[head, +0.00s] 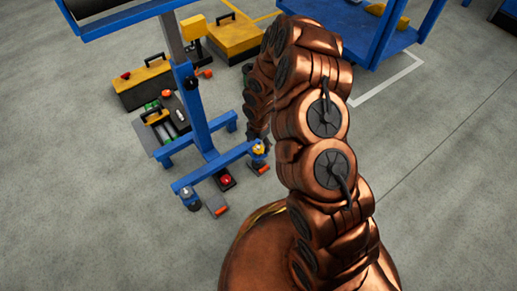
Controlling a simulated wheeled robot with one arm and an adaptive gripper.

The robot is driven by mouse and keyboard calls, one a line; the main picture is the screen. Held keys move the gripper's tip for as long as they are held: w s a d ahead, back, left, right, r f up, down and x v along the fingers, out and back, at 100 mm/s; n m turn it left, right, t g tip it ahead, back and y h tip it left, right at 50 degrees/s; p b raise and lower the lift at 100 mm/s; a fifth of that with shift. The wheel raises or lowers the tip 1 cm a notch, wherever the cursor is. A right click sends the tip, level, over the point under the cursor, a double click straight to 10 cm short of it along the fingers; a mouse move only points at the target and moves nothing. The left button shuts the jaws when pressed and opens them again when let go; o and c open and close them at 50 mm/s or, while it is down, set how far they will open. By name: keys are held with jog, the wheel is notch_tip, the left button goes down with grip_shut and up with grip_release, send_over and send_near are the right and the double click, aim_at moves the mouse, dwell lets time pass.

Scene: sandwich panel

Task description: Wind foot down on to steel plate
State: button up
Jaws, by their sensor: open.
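A blue stand (204,132) has a low front crossbar with a foot at each end. The left foot (190,200) is grey-blue and sits low beside the crossbar's left end. The right foot (258,150) shows yellow and orange on top, close to my arm. A small grey plate (216,206) with an orange-red end lies on the floor right of the left foot. Another such plate (262,168) lies by the right foot. I cannot tell whether either foot touches a plate. My copper arm bends over and down behind itself; my gripper is hidden.
A red-topped dark item (226,180) sits on the floor between the feet. Toolboxes (143,84) and a yellow case (222,37) stand behind the stand. A blue cart (380,45) stands at the top right. The floor at left and right is clear.

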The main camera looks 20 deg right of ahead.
aim_at(258, 151)
jog(key=shift+f+b, duration=0.4)
jog(key=shift+f, duration=1.05)
jog(key=shift+c, duration=0.2)
jog(key=c, duration=1.1)
jog(key=shift+r, duration=0.1)
jog(key=shift+m+p, duration=0.3)
jog(key=shift+p, duration=0.3)
